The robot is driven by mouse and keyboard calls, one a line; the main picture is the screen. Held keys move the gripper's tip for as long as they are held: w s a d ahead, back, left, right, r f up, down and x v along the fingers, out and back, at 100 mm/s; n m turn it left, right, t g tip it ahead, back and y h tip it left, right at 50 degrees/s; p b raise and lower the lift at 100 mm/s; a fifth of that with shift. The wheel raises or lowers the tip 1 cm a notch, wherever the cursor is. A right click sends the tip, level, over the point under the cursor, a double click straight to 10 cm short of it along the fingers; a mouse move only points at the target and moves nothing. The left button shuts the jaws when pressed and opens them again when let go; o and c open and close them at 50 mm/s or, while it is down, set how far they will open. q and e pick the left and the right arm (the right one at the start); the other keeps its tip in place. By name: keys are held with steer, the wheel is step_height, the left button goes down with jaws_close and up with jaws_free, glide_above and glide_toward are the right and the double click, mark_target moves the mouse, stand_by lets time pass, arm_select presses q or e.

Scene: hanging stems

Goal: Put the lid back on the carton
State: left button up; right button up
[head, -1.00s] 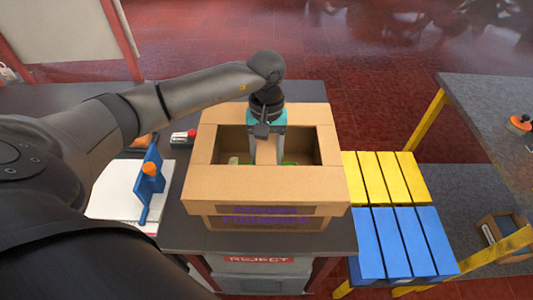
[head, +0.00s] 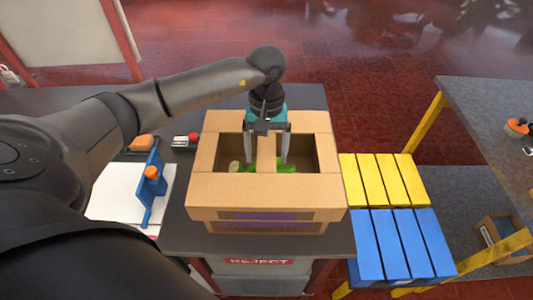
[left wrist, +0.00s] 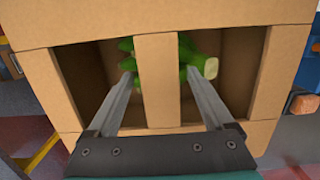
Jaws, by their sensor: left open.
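The cardboard lid (head: 265,192), a frame with a middle bar, lies over the top of the cardboard carton (head: 268,228). Its front edge covers part of the carton's purple lettering. The lid also shows in the left wrist view (left wrist: 157,20). Green stems with pale cut ends (head: 286,168) show inside through the lid's openings, and in the left wrist view (left wrist: 188,50). My left gripper (head: 267,158) is open, one finger on each side of the lid's middle bar, with a gap to it on both sides in the left wrist view (left wrist: 159,70). My right gripper is not in view.
A blue stand with an orange knob (head: 149,185) and a white board (head: 112,198) are left of the carton. A red-buttoned device (head: 184,141) lies behind them. Yellow slats (head: 385,180) and blue slats (head: 400,243) adjoin on the right. A reject bin (head: 265,275) is below.

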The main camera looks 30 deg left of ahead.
mark_target(267, 149)
arm_select(q)
step_height(267, 149, up, 11)
steer(key=w, duration=0.1)
steer(key=shift+a+f+b, duration=0.2)
steer(key=shift+a+b, duration=0.2)
steer(key=shift+b, duration=0.05)
steer(key=shift+w+d, duration=0.1)
